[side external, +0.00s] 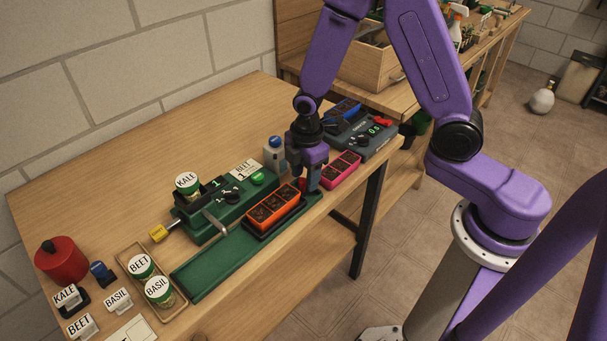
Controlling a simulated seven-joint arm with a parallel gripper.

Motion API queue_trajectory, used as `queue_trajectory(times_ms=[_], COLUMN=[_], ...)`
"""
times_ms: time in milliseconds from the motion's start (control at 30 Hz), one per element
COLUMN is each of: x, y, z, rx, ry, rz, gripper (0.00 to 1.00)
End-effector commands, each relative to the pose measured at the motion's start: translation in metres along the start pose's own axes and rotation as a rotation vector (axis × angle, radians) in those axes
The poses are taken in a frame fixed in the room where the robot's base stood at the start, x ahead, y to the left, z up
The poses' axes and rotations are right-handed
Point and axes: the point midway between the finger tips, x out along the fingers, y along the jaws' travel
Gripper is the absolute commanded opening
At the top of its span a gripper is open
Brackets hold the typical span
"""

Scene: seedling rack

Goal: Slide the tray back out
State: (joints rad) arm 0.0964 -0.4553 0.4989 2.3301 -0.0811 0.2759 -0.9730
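An orange tray (273,207) with dark soil cells sits on a black carrier on the green rail (204,274), near its right end and beside the green seeder machine (207,217). My gripper (311,181) points down by the tray's right end, between it and a pink tray (340,170). The fingertips are small and partly hidden, so whether they are apart or touch the orange tray cannot be told.
A KALE jar (187,186) stands on the machine. BEET and BASIL jars (158,291) stand at the rail's left end.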

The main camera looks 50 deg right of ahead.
Motion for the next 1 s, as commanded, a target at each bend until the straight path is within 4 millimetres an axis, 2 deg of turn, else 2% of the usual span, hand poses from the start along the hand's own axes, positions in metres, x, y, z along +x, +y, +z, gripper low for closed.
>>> queue_trajectory(times_ms=[200, 367, 667, 1000], x=[-0.001, -0.012, -0.055, -0.115], y=[0.000, 0.000, 0.001, 0.001], z=[-0.002, -0.002, -0.002, -0.002], rx=[-0.002, -0.004, -0.002, -0.003], ry=[0.001, 0.002, 0.004, 0.004], rz=[0.000, 0.003, 0.006, 0.007], gripper=[0.48, 0.48, 0.48, 0.48])
